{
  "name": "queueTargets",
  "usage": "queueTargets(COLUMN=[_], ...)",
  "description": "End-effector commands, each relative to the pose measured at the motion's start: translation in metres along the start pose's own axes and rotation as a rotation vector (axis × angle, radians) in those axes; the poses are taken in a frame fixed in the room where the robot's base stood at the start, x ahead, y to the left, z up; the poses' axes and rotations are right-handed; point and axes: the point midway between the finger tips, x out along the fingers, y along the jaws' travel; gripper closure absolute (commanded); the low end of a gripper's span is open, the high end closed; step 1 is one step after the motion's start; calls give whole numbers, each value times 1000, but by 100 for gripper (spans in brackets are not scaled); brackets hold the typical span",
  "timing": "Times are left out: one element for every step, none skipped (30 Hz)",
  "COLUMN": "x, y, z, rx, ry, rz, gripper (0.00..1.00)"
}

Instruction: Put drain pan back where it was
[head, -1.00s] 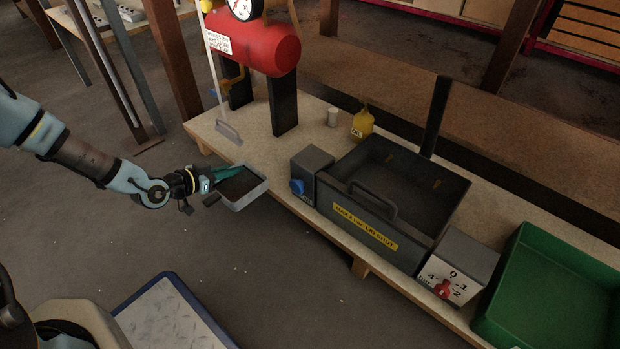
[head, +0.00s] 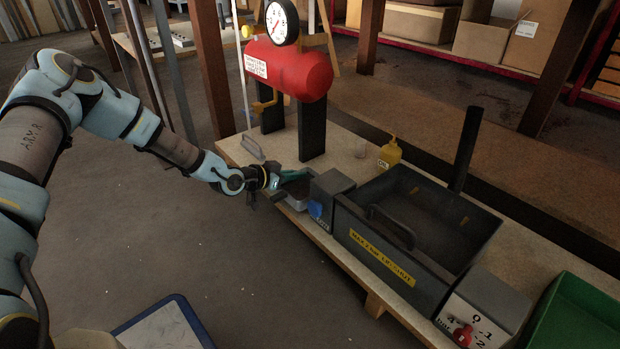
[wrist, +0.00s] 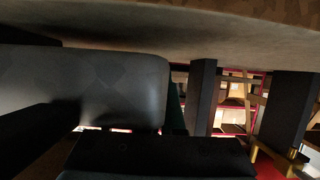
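The drain pan, a shallow grey tray (head: 295,204), is at the front edge of the bench below the red tank, just left of the grey box with the blue knob. That box hides part of it. My gripper (head: 277,184) is at the pan's left side and appears shut on it. In the wrist view the pan's grey wall (wrist: 110,85) fills the left side, close to a dark finger (wrist: 155,158). I cannot tell whether the pan rests on the bench or hangs just above it.
The red tank (head: 290,68) with a gauge stands on dark legs behind the pan. The blue-knob box (head: 335,192) and large dark tray (head: 400,255) are to the right. A metal plate (head: 253,147) stands behind left. A yellow oil bottle (head: 390,154) is farther back.

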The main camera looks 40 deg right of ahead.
Motion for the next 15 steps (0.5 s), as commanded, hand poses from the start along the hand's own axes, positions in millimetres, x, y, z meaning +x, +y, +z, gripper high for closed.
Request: queueTargets(x=[2, 4, 6, 8, 11, 16, 20, 25, 33, 38, 44, 49, 49, 50, 50], y=[0, 0, 0, 0, 0, 1, 1, 0, 0, 1, 0, 0, 0, 0, 0], z=[-1, -2, -2, -3, -4, -5, -7, -8, -10, -12, -15, -14, -7, -4, -3], rx=[1, 1, 1, 1, 1, 1, 1, 1, 1, 2, 2, -1, -3, -3, -2], ry=[1, 1, 1, 1, 1, 1, 2, 3, 3, 2, 3, 2, 0, 0, 0], rz=[-1, -1, 0, 0, 0, 1, 1, 0, 0, 1, 0, 0, 0, -1, -1], gripper=[100, 100, 100, 100, 100, 100, 100, 100, 100, 100, 100, 100, 100, 100, 100])
